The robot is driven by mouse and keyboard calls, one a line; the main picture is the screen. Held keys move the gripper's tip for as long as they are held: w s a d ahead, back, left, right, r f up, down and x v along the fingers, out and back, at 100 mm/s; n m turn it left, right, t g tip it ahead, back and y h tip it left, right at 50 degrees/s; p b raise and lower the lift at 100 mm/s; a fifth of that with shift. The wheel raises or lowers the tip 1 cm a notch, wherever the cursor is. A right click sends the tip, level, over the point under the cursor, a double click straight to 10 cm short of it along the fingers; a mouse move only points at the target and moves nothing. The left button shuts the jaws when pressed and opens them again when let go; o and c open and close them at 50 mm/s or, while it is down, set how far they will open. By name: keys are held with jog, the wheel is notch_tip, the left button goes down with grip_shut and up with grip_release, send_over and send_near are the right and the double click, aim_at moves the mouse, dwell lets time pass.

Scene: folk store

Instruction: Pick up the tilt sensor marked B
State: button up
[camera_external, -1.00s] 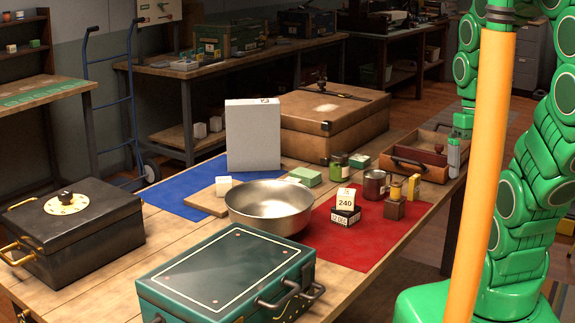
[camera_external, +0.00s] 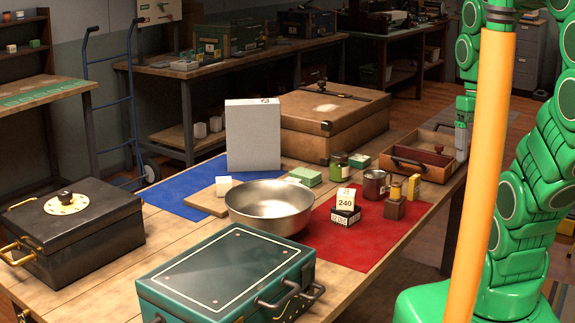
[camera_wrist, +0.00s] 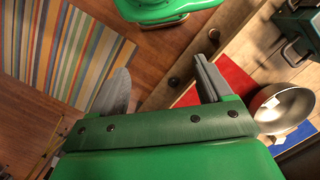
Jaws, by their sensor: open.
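I cannot read a letter B on anything, so I cannot tell which item is the tilt sensor. Small items stand on and by the red mat (camera_external: 345,250): a white card reading 240 on a black block (camera_external: 344,215), a brown block (camera_external: 394,208) with a yellow piece on top, a yellow upright piece (camera_external: 414,187), a dark red mug (camera_external: 376,184) and a green jar (camera_external: 338,167). My gripper (camera_external: 461,140) is above the table's right side near the wooden tray. In the wrist view my gripper (camera_wrist: 162,88) is open and empty, its fingers wide apart.
A steel bowl (camera_external: 270,206) sits between the blue mat (camera_external: 185,200) and red mat. A tall pale box (camera_external: 253,135), a brown case (camera_external: 330,125), a wooden tray (camera_external: 440,155), a green case (camera_external: 225,275) and a black strongbox (camera_external: 75,235) crowd the table. A striped rug (camera_wrist: 60,50) shows on the floor.

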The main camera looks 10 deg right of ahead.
jog(key=w+a+r+m+t+y, duration=0.1)
jog(key=w+a+m+y, duration=0.2)
jog(key=w, duration=0.4)
jog(key=w+a+m+t+y, duration=0.1)
jog(key=w+a+m+y, duration=0.1)
jog(key=w+m, duration=0.4)
jog(key=w+a+r+m+t+y, duration=0.1)
jog(key=w+a+m+t+y, duration=0.15)
jog(key=w, duration=0.55)
jog(key=w+d+f+m+t+y, duration=0.15)
jog(key=w+d+m+t, duration=0.65)
jog(key=w+d+m, duration=1)
jog(key=n, duration=0.2)
send_near(417, 188)
jog(key=shift+w+a+f+g, duration=0.1)
jog(key=shift+w+a+g, duration=0.15)
jog(key=shift+w+a, duration=0.85)
jog(key=shift+w+f, duration=0.2)
jog(key=shift+f, duration=0.35)
jog(key=shift+x, duration=3.75)
jog(key=shift+w+d, duration=0.1)
jog(key=shift+c, duration=0.4)
